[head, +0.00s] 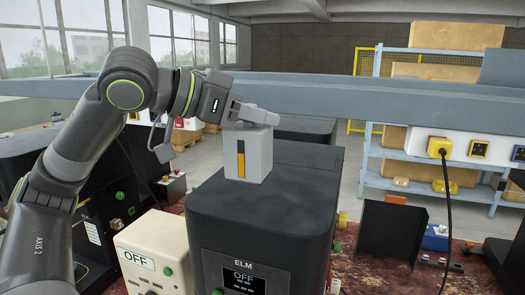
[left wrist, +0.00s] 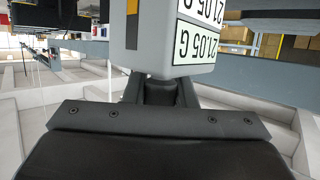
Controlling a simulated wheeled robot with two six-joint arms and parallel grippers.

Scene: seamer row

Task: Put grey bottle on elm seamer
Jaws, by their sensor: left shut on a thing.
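The grey bottle (head: 248,155) is a squarish grey block with a black and orange strip on its front. It is upright at the top of the elm seamer (head: 262,200), a dark box with an ELM label and a screen reading OFF. I cannot tell whether its base touches the seamer's top. My left gripper (head: 253,118) comes from the left and is shut on the bottle's upper end. In the left wrist view the grey bottle (left wrist: 150,45) shows printed white labels, with the fingers at its neck. My right gripper is not in view.
A cream box (head: 155,250) marked OFF stands left of the seamer. A grey-blue beam (head: 330,92) crosses behind the gripper. A yellow plug box (head: 438,147) with a hanging black cable and a dark stand (head: 388,230) are at the right.

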